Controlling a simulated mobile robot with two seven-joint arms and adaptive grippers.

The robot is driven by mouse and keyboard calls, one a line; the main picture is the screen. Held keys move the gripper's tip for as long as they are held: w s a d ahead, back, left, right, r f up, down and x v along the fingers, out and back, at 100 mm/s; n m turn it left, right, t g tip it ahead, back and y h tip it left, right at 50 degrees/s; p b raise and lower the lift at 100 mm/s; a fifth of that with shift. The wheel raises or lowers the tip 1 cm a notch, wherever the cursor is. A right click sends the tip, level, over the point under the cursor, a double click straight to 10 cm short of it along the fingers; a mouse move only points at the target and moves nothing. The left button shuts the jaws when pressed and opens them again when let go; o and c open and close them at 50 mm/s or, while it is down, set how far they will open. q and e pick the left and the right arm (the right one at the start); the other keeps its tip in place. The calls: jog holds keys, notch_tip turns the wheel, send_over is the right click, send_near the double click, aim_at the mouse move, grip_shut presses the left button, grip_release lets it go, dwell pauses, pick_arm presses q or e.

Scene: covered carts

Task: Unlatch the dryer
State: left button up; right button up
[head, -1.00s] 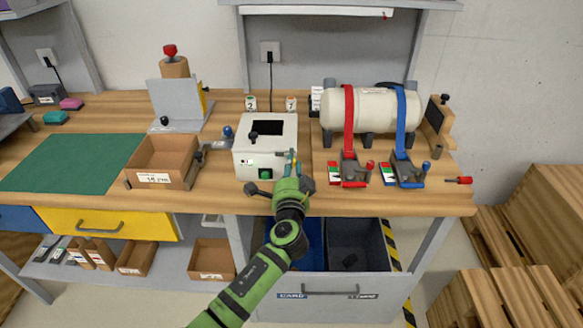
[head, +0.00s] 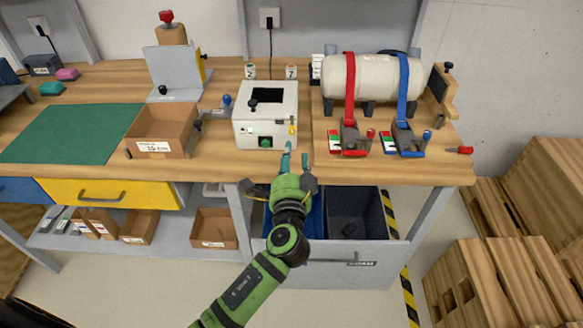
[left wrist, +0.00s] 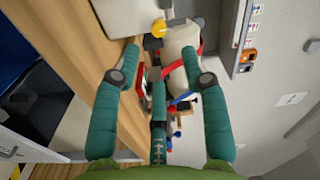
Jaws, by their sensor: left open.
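A white box-shaped machine (head: 245,128), which I take for the dryer, stands on the bench. It has a dark window on top, a black knob, a green button on its front and a small yellow part (head: 292,130) at its right front. A yellow knob (left wrist: 158,28) also shows in the left wrist view, ahead of the fingers. My left gripper (head: 296,160) is open and empty at the bench's front edge, just short of the machine and slightly to its right. Its fingers (left wrist: 163,62) frame the left wrist view. My right gripper is not in view.
A white tank (head: 385,80) under red and blue straps with ratchets stands to the right. A cardboard bin (head: 150,150) and a blue-knobbed lever (head: 226,101) are to the left. Open bins sit under the bench (head: 440,172). The green mat (head: 70,135) is clear.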

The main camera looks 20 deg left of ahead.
pick_arm(q)
jog(key=shift+v, duration=1.7)
jog(key=s+f+n+g+h, duration=0.15)
jog(key=s+f+g, duration=0.3)
jog(key=f, duration=1.25)
jog(key=s+f+g+h, duration=0.35)
jog(key=s+f, duration=0.25)
jog(key=f, duration=1.2)
jog(key=s+a+f+n+g, duration=0.2)
jog(key=s+f, duration=0.4)
jog(key=s, duration=0.5)
jog(key=s+a+f+n+g, duration=0.2)
jog(key=s+f, duration=0.4)
jog(key=s, duration=0.6)
jog(key=s+a+f+n+g, duration=0.3)
jog(key=s+f, duration=0.3)
jog(key=s, duration=0.5)
jog(key=shift+s+f+n+g, duration=0.25)
jog(key=shift+n+g, duration=0.1)
jog(key=shift+g, duration=0.35)
jog(key=shift+o, duration=0.4)
